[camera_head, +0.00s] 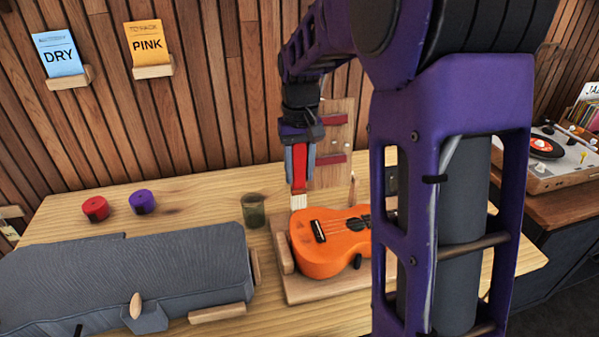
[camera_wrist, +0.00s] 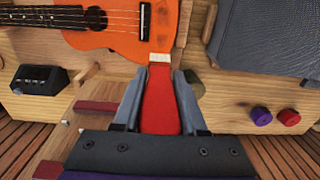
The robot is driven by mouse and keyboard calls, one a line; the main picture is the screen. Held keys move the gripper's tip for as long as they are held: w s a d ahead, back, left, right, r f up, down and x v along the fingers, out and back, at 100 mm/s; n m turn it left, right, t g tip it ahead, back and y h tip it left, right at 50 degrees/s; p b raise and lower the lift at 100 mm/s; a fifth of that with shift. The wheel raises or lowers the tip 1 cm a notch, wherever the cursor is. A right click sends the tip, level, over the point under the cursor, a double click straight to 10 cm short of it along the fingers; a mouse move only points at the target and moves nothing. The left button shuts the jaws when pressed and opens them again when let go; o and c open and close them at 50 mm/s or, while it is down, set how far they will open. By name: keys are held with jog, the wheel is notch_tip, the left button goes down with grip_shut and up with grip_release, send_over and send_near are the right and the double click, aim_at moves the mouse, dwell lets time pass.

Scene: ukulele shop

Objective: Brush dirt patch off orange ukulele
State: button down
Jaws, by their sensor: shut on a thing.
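The orange ukulele (camera_head: 327,256) lies face up on a wooden stand (camera_head: 297,290) on the table, partly hidden by my arm in the head view. Its body and strings also show at the top of the wrist view (camera_wrist: 120,40). My gripper (camera_head: 299,165) is shut on the red handle of a brush (camera_head: 298,180), which points down with its pale bristles (camera_head: 298,202) at the ukulele's upper left edge. In the wrist view the brush (camera_wrist: 159,105) sits between the fingers, bristles at the body's edge. I cannot tell if they touch.
A grey case (camera_head: 130,275) fills the table's front left. A green cup (camera_head: 254,210) stands left of the ukulele. Red (camera_head: 95,208) and purple (camera_head: 142,201) rolls lie behind the case. A wooden rack (camera_head: 333,150) stands behind. A record player (camera_head: 545,160) is at right.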

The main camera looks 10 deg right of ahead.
jog(key=shift+r+p, duration=1.35)
jog(key=shift+r, duration=0.95)
